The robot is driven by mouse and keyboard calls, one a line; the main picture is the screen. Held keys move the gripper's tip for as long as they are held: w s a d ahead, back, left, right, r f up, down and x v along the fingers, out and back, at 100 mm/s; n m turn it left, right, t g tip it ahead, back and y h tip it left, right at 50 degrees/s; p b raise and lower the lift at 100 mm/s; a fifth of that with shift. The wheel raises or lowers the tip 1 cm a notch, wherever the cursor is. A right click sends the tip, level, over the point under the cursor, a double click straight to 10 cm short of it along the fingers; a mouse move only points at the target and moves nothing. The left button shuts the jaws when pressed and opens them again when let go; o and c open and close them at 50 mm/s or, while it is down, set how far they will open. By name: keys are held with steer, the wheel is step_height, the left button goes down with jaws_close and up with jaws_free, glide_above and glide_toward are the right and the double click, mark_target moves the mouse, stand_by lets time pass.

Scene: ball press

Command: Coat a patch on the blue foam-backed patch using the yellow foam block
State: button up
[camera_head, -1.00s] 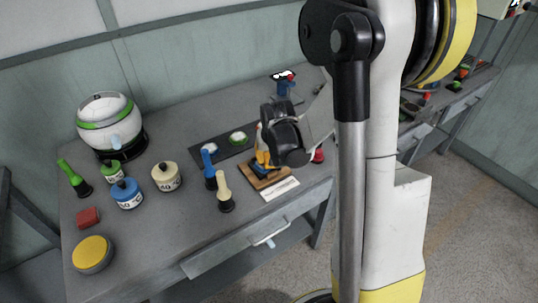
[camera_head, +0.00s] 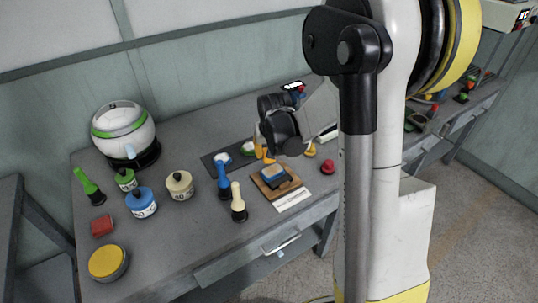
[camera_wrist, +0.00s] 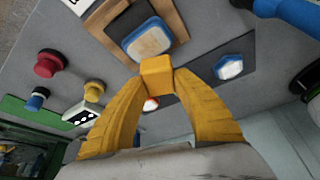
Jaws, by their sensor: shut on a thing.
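My gripper (camera_wrist: 156,82) is shut on the yellow foam block (camera_wrist: 156,77), gripping it between yellow fingertips in the wrist view. In the head view my gripper (camera_head: 265,156) is just behind the wooden board, and the block cannot be made out clearly from the fingers. The blue foam-backed patch (camera_head: 273,176) lies on the wooden board (camera_head: 292,184). In the wrist view the patch (camera_wrist: 147,40) shows a pale, whitish-tan face with a blue rim, just beyond the block. I cannot tell the exact gap between block and patch; the block seems apart from it.
A dark mat (camera_head: 210,164) with a blue-and-white pad (camera_head: 222,158) lies left of my gripper. Blue (camera_head: 223,182) and cream (camera_head: 238,203) upright handles stand left of the board. A red knob (camera_head: 328,167) stands to its right. Several labelled pots stand farther left.

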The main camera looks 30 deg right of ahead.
steer(key=shift+s+r+p, duration=0.1)
steer(key=shift+r+p, duration=0.95)
steer(key=shift+r, duration=0.75)
